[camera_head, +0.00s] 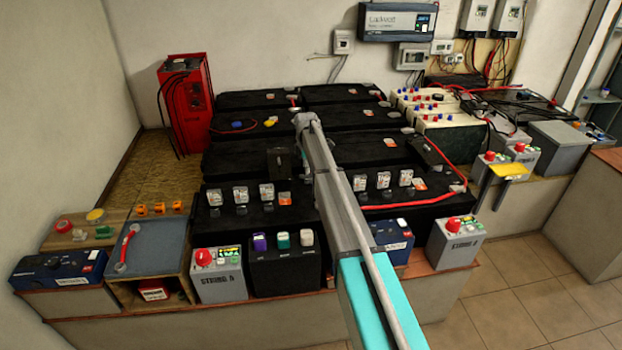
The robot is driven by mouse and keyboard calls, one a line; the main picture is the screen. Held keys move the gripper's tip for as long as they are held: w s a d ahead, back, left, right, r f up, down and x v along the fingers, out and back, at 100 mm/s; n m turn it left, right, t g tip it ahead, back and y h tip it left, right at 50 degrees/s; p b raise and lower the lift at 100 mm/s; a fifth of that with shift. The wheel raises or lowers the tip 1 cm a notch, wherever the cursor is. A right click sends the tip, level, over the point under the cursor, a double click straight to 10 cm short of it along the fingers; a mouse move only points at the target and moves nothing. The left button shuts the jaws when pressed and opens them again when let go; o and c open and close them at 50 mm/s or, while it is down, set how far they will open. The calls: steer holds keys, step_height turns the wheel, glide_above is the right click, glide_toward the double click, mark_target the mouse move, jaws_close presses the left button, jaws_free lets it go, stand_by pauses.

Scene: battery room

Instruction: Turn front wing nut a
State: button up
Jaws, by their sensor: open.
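I cannot make out a wing nut for certain at this size. The front row of black batteries shows a left battery (222,222) and a right battery (446,207), each with several small pale upright pieces on top. My gripper does not show.
A grey box with a red knob (222,288) and a black box with coloured caps (284,268) stand along the front ledge. Another grey box (455,249) is at the right. A red cable (405,205) runs along the right battery. A tall red case (188,100) stands at back left.

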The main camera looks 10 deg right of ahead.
mark_target(309, 178)
steer(key=shift+f+b, duration=1.4)
steer(key=shift+f, duration=0.25)
